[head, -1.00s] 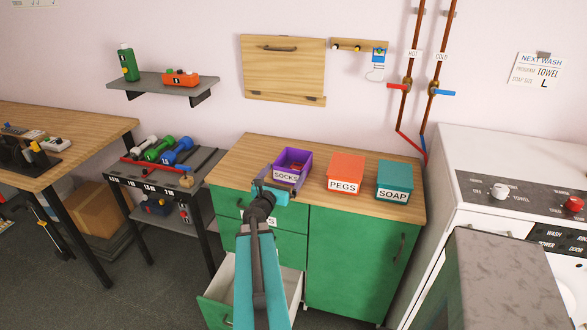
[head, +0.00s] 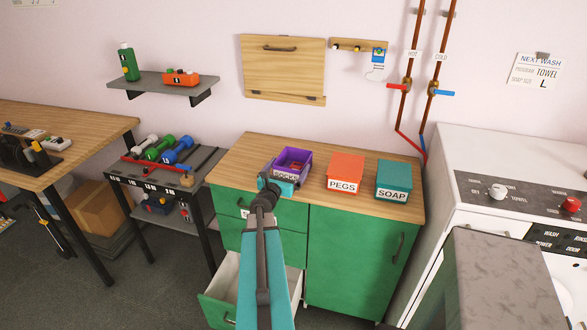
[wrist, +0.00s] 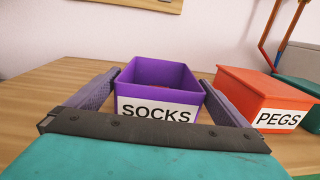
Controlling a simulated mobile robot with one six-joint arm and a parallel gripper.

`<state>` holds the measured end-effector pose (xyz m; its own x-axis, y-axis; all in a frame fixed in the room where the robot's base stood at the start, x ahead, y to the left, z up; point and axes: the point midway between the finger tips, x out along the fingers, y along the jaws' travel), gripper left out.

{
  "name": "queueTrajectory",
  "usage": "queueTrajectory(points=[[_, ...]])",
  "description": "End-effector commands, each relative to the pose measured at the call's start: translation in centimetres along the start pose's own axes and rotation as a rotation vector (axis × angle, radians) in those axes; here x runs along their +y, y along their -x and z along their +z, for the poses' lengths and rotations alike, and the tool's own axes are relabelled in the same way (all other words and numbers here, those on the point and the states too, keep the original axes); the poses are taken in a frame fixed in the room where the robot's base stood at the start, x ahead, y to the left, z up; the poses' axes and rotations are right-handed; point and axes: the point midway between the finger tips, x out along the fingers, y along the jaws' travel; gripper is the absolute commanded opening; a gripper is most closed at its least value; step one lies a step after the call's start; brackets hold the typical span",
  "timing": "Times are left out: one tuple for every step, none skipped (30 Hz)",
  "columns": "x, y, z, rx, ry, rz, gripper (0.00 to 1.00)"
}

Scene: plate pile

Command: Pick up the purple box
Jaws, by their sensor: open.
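The purple box (head: 306,156) is an open bin with a white SOCKS label, standing upright on the wooden counter top. It also shows in the wrist view (wrist: 158,76), where its front and label face me. In the head view something orange shows inside it. My gripper (head: 277,176) is at the front of the box, partly covering its label. In the wrist view my gripper (wrist: 160,85) is open, with one finger on the left of the box and one on the right near its front corner. I cannot tell whether the fingers touch it.
An orange PEGS box (head: 345,171) stands close on the right, and a teal SOAP box (head: 394,178) beyond it. The counter top (head: 240,160) is clear on the left. An open drawer (head: 235,290) juts out below. A washing machine (head: 500,160) is at the right.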

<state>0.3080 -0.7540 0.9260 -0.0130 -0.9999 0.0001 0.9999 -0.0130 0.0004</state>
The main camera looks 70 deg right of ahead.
Motion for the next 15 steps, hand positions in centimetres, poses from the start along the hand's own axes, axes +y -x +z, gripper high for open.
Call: queueTrajectory(points=[[0.0,-0.2,0.1,0.000,0.000,0.000,1.00],[0.0,-0.4,0.1,0.000,0.000,0.000,1.00],[0.0,-0.6,0.1,0.000,0.000,-0.001,1.00],[0.0,-0.8,0.1,0.000,0.001,-0.001,1.00],[0.0,-1.0,0.2,0.000,0.001,-0.001,1.00],[0.0,-1.3,0.2,0.000,0.001,-0.001,1.00],[0.0,-1.5,0.2,0.000,0.002,-0.001,1.00],[0.0,-1.8,0.2,0.000,0.001,-0.001,1.00],[0.0,-2.1,0.2,0.001,0.001,-0.001,1.00],[0.0,-2.3,0.2,0.001,0.000,-0.001,1.00],[0.0,-2.6,0.2,0.001,0.000,0.000,1.00],[0.0,-2.9,0.2,0.001,0.000,0.000,1.00],[0.0,-3.1,0.2,0.001,0.001,0.000,1.00],[0.1,-3.4,0.2,0.001,0.001,0.000,1.00],[0.0,-3.7,0.1,0.001,0.001,0.000,1.00]])
